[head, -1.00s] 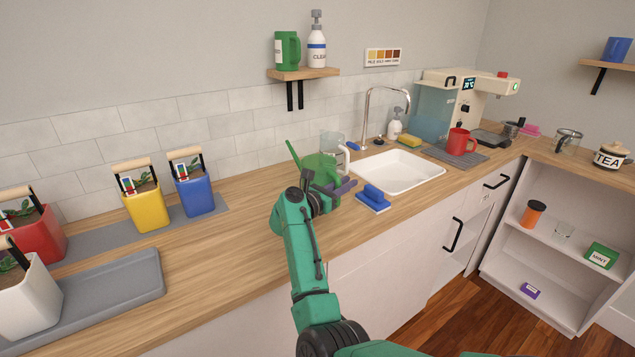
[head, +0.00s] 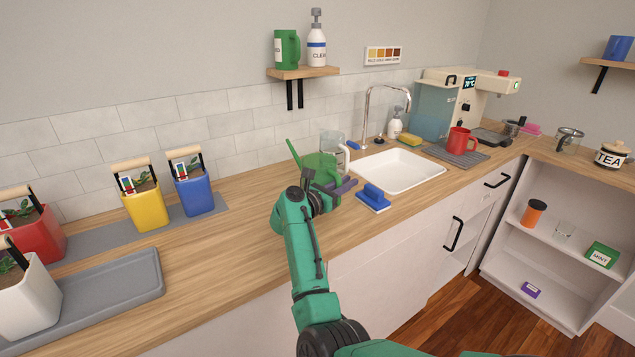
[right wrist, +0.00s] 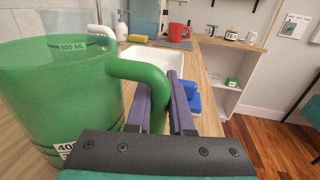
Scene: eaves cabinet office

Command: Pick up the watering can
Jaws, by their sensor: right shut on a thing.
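The green watering can (head: 318,166) stands on the wooden counter left of the sink, its spout pointing up and left. In the right wrist view the can (right wrist: 55,95) fills the left side, with volume labels on its wall. My right gripper (head: 345,186) is at the can's near side. Its purple fingers (right wrist: 158,84) are shut on the can's curved green handle (right wrist: 148,74). The gripper and wrist hide part of the can in the head view. My left gripper is not in view.
A clear jug (head: 332,146) stands close behind the can. A blue sponge-like brush (head: 373,198) lies right of the gripper, before the white sink (head: 400,172). Potted plants and a grey tray (head: 110,290) are at left. The counter between is clear.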

